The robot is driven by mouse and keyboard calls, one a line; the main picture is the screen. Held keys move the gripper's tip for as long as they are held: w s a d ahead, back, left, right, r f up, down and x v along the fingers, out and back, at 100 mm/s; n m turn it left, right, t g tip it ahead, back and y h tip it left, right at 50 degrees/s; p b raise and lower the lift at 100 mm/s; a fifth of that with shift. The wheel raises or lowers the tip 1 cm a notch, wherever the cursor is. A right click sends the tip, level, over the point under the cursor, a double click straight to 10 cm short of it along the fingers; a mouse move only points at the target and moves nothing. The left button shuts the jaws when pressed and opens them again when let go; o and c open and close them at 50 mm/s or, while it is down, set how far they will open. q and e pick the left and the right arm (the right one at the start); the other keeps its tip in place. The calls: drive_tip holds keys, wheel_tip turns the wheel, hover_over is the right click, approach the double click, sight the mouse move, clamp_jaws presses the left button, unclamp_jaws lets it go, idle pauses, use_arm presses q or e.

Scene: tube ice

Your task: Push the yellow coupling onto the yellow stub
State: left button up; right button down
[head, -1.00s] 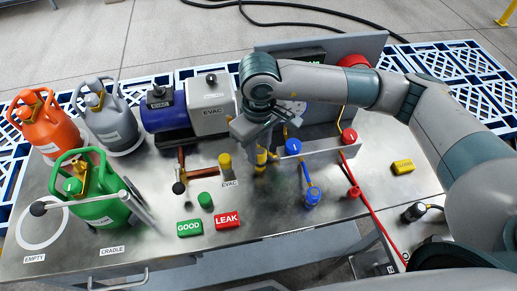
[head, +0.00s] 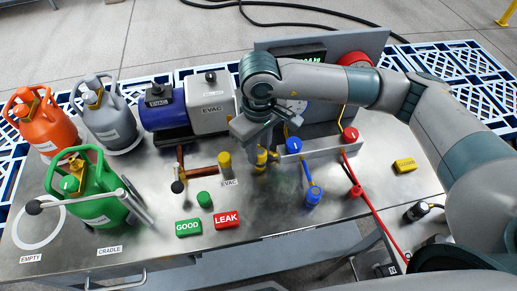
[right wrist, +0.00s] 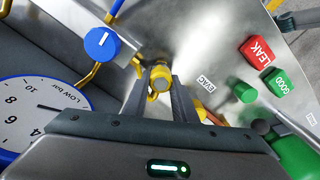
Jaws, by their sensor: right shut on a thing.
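The yellow coupling (head: 261,158) is in my right gripper (head: 263,150), below the hand in the head view. In the right wrist view the coupling (right wrist: 160,79) sits between the two fingers of the right gripper (right wrist: 161,88), which is shut on it. In the right wrist view the stub (right wrist: 203,113) shows partly behind a finger. My left gripper is not in view.
A panel with a blue knob (head: 294,146) and red knob (head: 350,135) stands close right of the hand. The vacuum pump (head: 211,104) stands behind the stub. GOOD (head: 188,228) and LEAK (head: 227,219) blocks and a green cap (head: 204,199) lie in front.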

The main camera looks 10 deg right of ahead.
idle(0.4)
drive_tip(key=c, duration=1.4)
unclamp_jaws()
drive_tip(key=shift+o, duration=0.2)
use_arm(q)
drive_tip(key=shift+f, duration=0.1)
use_arm(e)
drive_tip(key=shift+r+b, duration=0.4)
drive_tip(key=shift+r, duration=0.45)
wheel_tip(320, 180, up, 7)
drive_tip(key=shift+r+b, duration=0.2)
drive_tip(key=shift+b, duration=1.05)
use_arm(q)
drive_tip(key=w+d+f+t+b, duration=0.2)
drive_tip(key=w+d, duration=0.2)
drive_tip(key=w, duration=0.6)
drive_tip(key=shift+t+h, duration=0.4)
use_arm(e)
wheel_tip(320, 180, up, 8)
drive_tip(key=shift+r, duration=0.2)
